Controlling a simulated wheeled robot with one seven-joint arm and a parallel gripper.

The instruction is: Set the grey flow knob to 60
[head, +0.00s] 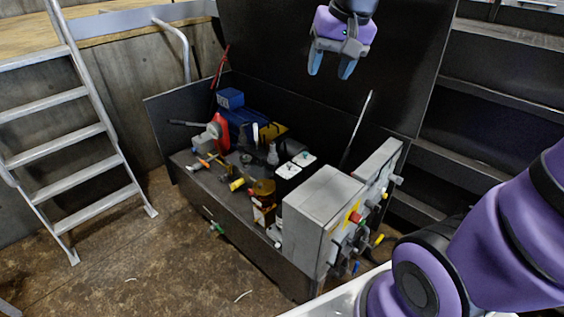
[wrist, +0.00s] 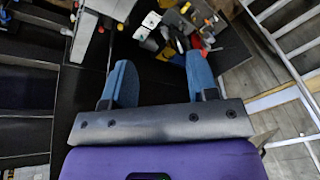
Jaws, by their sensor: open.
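The grey control box (head: 322,213) stands at the right end of the low machine. Several small knobs and buttons sit on its right-hand side, among them a red button on a yellow base (head: 355,217). The grey flow knob cannot be told apart from the other fittings at this size, and its setting cannot be read. My gripper (head: 331,69) is high in front of the black upright panel, above and well apart from the box. Its blue fingers are spread with nothing between them, as the wrist view (wrist: 160,82) also shows.
The machine's top (head: 205,172) carries a blue motor (head: 240,117), a red part (head: 221,132) and several small fittings. A raised black lid (head: 300,60) stands behind. A metal ladder (head: 75,130) is at left, dark steps (head: 500,110) at right. The floor in front is mostly clear.

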